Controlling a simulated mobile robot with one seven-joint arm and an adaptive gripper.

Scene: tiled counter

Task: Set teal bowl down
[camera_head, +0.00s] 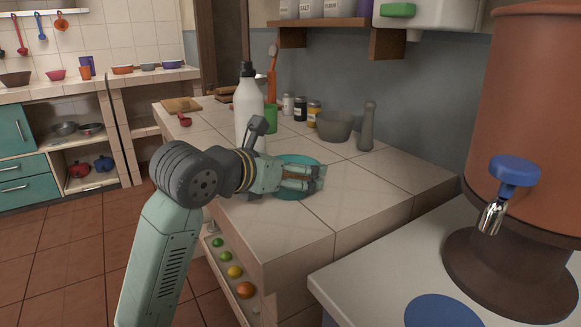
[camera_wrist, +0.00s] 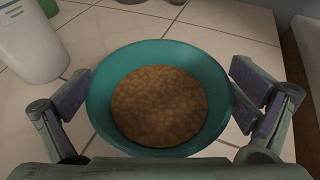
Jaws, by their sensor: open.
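The teal bowl (camera_head: 297,161) stands on the tiled counter and is partly hidden by my gripper in the head view. In the wrist view the teal bowl (camera_wrist: 214,78) is upright and holds brown, bean-like contents. My gripper (camera_head: 318,178) is open at the bowl. In the wrist view my gripper's (camera_wrist: 158,105) two fingers stand on the left and right sides of the bowl. A small gap shows on the left side; the right finger is very close to the rim, and I cannot tell if it touches.
A white bottle (camera_head: 246,112) and a green cup (camera_head: 271,118) stand behind my wrist. A grey mortar (camera_head: 335,125), a pestle (camera_head: 367,127) and small jars (camera_head: 300,108) line the back. Counter tiles (camera_head: 375,185) to the right are clear. A large clay dispenser (camera_head: 530,110) stands at far right.

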